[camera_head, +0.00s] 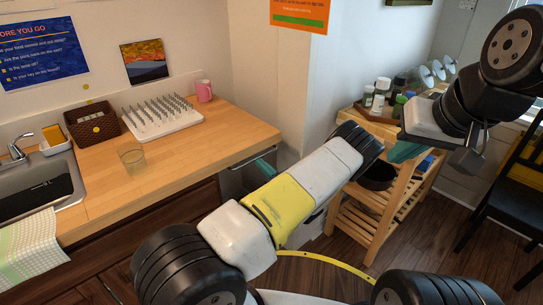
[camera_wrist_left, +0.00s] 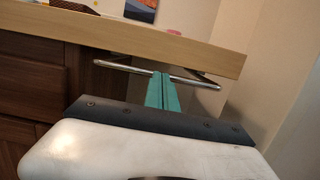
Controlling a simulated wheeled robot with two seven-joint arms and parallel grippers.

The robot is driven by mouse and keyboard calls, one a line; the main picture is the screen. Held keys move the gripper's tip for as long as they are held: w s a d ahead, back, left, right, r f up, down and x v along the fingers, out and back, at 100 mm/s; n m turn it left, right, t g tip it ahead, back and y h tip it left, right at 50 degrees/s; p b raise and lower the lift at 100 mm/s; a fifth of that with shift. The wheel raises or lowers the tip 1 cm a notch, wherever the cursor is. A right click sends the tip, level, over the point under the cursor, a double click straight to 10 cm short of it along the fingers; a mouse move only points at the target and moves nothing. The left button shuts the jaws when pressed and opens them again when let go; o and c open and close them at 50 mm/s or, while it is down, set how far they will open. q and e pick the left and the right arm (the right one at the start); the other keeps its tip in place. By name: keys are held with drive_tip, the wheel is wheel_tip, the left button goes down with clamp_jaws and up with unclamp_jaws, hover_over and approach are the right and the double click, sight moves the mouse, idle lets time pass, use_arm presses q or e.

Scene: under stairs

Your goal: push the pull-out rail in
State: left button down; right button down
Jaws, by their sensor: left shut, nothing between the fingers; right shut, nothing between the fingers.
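The pull-out rail (camera_wrist_left: 113,66) is a thin chrome bar frame. It stands out below the worktop front near its right end; in the head view, part of it shows (camera_head: 240,162) at the counter corner. My left gripper (camera_wrist_left: 162,76) has teal fingers, shut and empty, their tips at the middle of the rail's front bar. I cannot tell whether they touch it. My right gripper (camera_head: 402,152) is shut and empty, away to the right, near the wooden shelf.
The wooden counter (camera_head: 200,150) holds a glass, a pink mug (camera_head: 204,91), a white peg rack (camera_head: 160,117) and a basket. A slatted wooden shelf (camera_head: 347,213) with bottles stands to the right. A dark chair (camera_head: 500,195) stands at the far right.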

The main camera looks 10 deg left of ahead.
use_arm(q)
drive_tip(key=f+x, duration=0.1)
drive_tip(key=x, duration=0.8)
drive_tip(key=shift+w+a+f, duration=0.25)
drive_tip(key=shift+w+a, duration=0.05)
